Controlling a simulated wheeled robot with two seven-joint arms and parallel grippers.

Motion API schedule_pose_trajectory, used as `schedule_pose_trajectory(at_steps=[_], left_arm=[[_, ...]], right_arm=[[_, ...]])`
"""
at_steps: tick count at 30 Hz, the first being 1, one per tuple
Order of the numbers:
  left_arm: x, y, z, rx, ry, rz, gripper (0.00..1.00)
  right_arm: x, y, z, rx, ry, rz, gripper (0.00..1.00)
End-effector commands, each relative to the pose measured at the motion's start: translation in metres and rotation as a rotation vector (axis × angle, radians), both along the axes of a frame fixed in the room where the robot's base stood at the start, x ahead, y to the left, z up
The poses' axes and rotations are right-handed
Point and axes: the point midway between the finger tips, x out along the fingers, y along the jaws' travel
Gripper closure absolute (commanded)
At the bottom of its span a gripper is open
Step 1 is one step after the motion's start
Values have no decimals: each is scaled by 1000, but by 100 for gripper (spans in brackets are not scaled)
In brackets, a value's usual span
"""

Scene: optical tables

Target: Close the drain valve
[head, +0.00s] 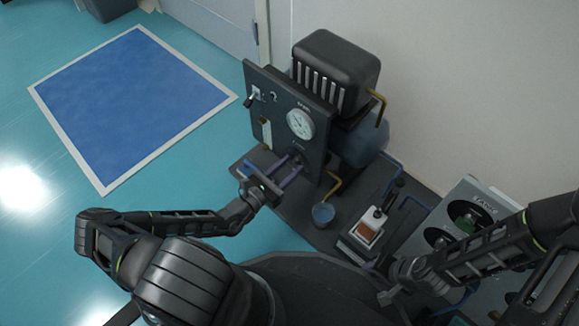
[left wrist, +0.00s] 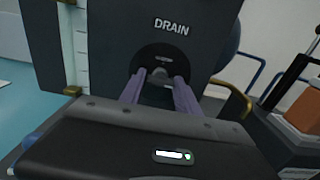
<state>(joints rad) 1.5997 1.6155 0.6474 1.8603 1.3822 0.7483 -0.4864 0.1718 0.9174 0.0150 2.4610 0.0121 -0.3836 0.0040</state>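The drain valve (left wrist: 158,76) is a small grey knob on a dark round plate, under the word DRAIN on the dark panel (left wrist: 105,35). In the head view the panel (head: 268,105) stands upright on the machine, and the valve itself is hard to make out. My left gripper (head: 292,168) reaches the lower part of the panel. In the left wrist view its two purple fingers (left wrist: 159,84) are apart, one on each side of the knob; contact is not clear. My right gripper (head: 375,282) is low at the right, its fingers too small to read.
A round gauge (head: 300,123) and a small lever switch (head: 252,97) sit higher on the panel. A small cup (head: 323,213) stands below a brass pipe. A white-framed device (head: 368,228) and a grey dial box (head: 468,212) stand at right. Open floor lies left.

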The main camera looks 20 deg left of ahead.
Motion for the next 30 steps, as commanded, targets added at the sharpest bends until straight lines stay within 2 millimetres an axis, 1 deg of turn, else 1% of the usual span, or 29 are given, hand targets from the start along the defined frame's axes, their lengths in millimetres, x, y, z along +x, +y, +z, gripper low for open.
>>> schedule_pose_trajectory(at_steps=[1, 2, 13, 22, 30], left_arm=[[0, 0, 0, 0, 0, -1, 67], [0, 0, 0, 0, 0, -1, 69], [0, -1, 0, 0, 0, -1, 100], [0, -1, 0, -15, 5, -2, 100], [0, -1, 2, -105, 38, -2, 100]], right_arm=[[0, 0, 0, 0, 0, 0, 71], [0, 0, 0, 0, 0, 0, 71], [0, 0, 0, 0, 0, 0, 71], [0, 0, 2, 0, 0, 0, 71], [-2, 0, 10, -2, 1, 1, 71]])
